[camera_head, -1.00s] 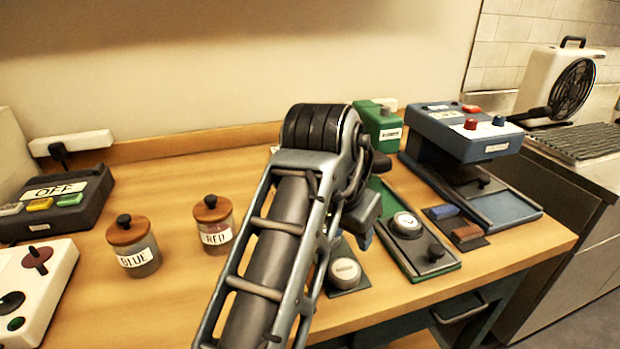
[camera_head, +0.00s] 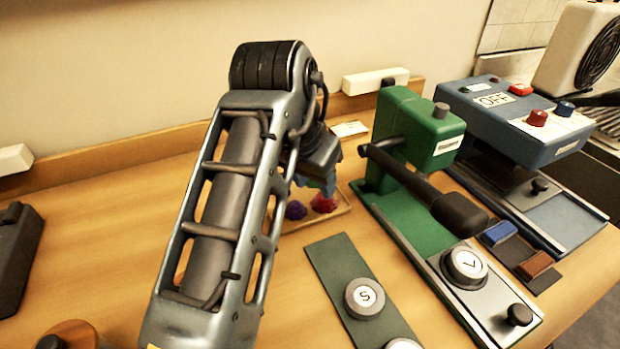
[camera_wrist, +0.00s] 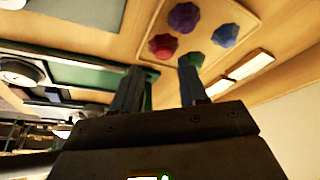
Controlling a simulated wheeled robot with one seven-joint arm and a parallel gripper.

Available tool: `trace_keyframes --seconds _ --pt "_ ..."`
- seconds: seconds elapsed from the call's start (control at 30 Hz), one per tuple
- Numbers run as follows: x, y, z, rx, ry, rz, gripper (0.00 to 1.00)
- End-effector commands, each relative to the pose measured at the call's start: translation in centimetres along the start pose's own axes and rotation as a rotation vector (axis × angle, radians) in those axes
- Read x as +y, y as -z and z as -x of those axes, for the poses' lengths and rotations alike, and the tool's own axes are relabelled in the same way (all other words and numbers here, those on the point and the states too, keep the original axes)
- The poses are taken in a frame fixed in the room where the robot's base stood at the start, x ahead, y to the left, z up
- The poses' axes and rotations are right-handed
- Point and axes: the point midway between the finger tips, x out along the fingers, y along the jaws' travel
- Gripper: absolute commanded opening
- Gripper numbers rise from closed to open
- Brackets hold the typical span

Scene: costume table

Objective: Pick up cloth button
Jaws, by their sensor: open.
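Several small crumpled cloth pieces lie in a shallow wooden tray (camera_head: 343,208) at the back of the table, partly behind my arm. A purple piece (camera_head: 295,210) and a red piece (camera_head: 323,203) show in the head view. The wrist view shows red (camera_wrist: 162,46), purple (camera_wrist: 183,17), blue (camera_wrist: 225,35) and green (camera_wrist: 190,62) pieces. I cannot tell which of these, if any, is the cloth button. My gripper (camera_wrist: 161,82) is open and empty, its fingers pointing toward the tray. The green piece is near the right fingertip in the wrist view; contact cannot be told.
A green press (camera_head: 415,130) with a long dark handle stands just right of the tray. A blue machine (camera_head: 520,120) is farther right.

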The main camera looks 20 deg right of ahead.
Motion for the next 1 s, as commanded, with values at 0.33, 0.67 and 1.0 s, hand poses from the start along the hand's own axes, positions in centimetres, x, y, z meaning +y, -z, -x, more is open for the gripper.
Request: trace_keyframes --seconds 0.33,0.67,1.0 --pt "0.0 0.0 -2.7 0.0 0.0 -0.001 0.43" --pt "0.2 0.6 -6.0 -0.001 0.0 -0.002 0.43" --pt "0.2 0.8 -7.8 0.0 0.0 0.0 0.43"
